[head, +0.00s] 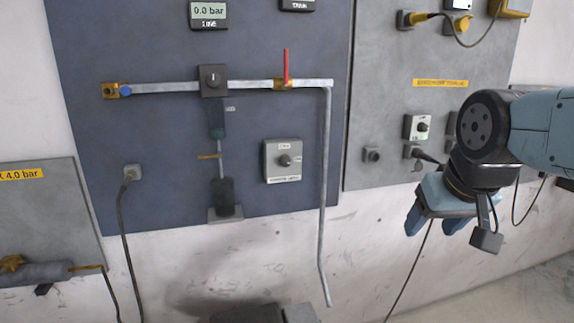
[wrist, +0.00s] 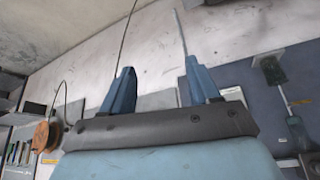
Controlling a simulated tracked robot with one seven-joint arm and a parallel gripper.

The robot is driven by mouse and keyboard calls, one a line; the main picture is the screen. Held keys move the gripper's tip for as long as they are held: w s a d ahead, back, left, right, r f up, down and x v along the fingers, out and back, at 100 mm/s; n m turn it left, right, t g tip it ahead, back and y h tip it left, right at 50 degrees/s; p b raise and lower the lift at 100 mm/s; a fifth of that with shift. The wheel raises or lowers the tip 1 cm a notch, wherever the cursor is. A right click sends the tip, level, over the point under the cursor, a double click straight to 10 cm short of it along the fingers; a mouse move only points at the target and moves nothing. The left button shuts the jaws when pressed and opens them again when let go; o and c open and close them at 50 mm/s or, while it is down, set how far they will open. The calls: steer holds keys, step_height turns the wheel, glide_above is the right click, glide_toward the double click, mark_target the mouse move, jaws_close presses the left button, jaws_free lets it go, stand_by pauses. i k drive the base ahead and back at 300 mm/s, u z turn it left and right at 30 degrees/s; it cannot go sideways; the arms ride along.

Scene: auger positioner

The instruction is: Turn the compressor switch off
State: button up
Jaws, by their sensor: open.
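A grey switch box (head: 283,160) with a round dark knob is mounted low on the blue panel in the head view. It has small labels above and below the knob, too small to read, so I cannot tell for sure that it is the compressor switch. Its knob position is also unclear. My gripper (head: 437,224) hangs to the right of and below this box, in front of the wall under the grey panel. In the wrist view, its two blue fingers (wrist: 159,68) are apart with nothing between them. The switch box is not clearly visible in the wrist view.
A metal pipe (head: 325,180) with a red-handled valve (head: 286,68) runs close right of the box. A smaller white switch (head: 417,127) sits on the grey panel (head: 390,60) above my gripper. Cables hang below the panels. The wall between pipe and gripper is mostly clear.

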mark_target(285, 160)
steer(key=z, duration=1.3)
steer(key=k, duration=1.45)
steer(key=u, duration=1.3)
steer(key=i, duration=1.05)
steer(key=z, duration=0.05)
